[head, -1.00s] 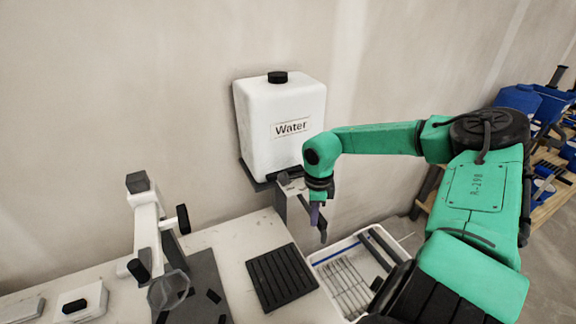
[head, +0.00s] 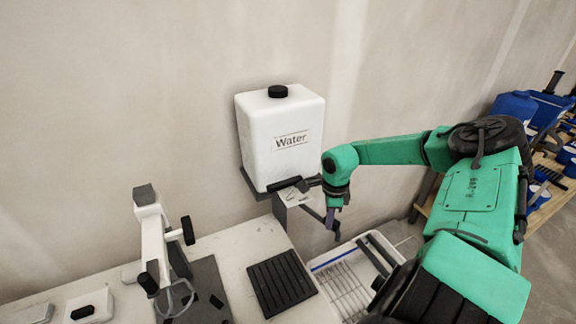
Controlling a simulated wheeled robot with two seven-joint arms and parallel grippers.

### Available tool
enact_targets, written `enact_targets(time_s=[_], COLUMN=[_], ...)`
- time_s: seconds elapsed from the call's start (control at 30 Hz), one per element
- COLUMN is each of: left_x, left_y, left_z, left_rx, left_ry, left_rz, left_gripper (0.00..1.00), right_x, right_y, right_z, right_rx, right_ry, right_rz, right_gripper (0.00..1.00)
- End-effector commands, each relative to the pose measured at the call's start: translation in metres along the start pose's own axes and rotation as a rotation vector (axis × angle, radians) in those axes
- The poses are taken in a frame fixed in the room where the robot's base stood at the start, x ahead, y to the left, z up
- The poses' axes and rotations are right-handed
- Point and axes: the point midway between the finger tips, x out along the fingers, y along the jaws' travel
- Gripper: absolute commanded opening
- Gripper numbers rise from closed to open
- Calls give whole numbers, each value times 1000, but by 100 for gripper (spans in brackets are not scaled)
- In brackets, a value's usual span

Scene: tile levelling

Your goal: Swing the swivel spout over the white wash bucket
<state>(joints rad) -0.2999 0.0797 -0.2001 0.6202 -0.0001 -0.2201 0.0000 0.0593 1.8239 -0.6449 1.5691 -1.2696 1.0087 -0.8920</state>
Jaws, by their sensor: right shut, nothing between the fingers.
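The white water tank (head: 282,140) sits on a wall bracket. A dark tap fitting (head: 285,184) shows under its front edge. A slim grey bar (head: 316,215), which looks like the swivel spout, slants from below the tank down to the right, its lower end near the rim of the white wash bucket (head: 318,272). My right gripper (head: 334,218) is shut and empty, pointing down beside the bar's lower end. I cannot tell whether it touches the bar. My right forearm hides part of the bucket. My left gripper is out of view.
A black ribbed mat (head: 281,283) lies on the pale bench left of the bucket. A white stand with black knobs (head: 152,235) rises at the left on a dark plate. Blue containers (head: 515,106) stand on a wooden shelf at the far right.

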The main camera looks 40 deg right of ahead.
Motion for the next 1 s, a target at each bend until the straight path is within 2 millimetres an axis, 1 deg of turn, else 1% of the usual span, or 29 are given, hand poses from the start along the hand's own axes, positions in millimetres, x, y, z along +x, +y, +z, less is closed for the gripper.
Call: enact_targets(time_s=[0.03,0.37,0.8,1.0], left_x=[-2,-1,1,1], left_y=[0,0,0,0], left_z=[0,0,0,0], left_rx=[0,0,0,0], left_ry=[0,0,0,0], left_rz=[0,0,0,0], left_gripper=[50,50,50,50], right_x=[-1,1,1,0], right_y=[-1,-3,-30,-33], right_z=[-2,-4,-29,-32], right_rx=[1,0,1,-1], right_ry=[0,0,0,0], right_rz=[0,0,0,0], right_gripper=[0,0,0,0])
